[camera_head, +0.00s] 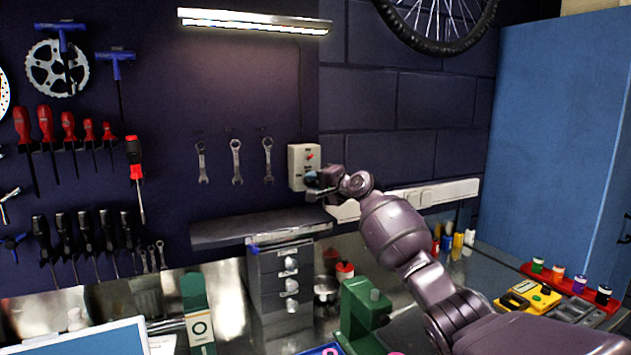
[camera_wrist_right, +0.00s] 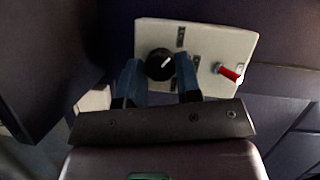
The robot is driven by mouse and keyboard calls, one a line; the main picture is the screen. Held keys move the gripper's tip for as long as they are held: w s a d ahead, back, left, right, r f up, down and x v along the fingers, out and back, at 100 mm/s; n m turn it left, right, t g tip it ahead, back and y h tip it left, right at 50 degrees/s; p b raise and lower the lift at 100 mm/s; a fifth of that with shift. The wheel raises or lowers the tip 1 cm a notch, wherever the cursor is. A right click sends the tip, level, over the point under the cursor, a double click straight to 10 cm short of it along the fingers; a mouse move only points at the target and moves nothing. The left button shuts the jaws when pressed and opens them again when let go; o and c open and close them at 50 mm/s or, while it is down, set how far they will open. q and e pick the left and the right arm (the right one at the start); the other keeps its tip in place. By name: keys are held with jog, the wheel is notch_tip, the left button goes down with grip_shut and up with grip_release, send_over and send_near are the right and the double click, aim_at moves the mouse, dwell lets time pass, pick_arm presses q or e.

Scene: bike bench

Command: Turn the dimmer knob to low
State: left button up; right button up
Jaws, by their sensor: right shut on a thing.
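The dimmer box is a pale wall plate (camera_head: 297,158) at the middle of the head view, and it also fills the top of the right wrist view (camera_wrist_right: 205,42). Its black round dimmer knob (camera_wrist_right: 160,63) has a white pointer line slanting up and right in the wrist view. A red-tipped toggle (camera_wrist_right: 230,73) sticks out beside it. My right gripper (camera_wrist_right: 159,76) has its two blue-grey fingers on either side of the knob, shut on it. In the head view my right gripper (camera_head: 318,182) covers the knob. My left gripper is not in view.
A dark shelf (camera_head: 235,231) and a drawer unit (camera_head: 272,285) are below and left of the box. A lit lamp (camera_head: 255,22) hangs above. A power strip (camera_head: 440,193) runs to the right. Wrenches (camera_head: 236,162) hang to the left.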

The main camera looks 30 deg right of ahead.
jog(key=shift+n, duration=0.4)
jog(key=o, duration=0.9)
jog(key=shift+s, duration=0.1)
jog(key=v, duration=1)
jog(key=shift+s+r, duration=0.2)
jog(key=shift+s, duration=0.1)
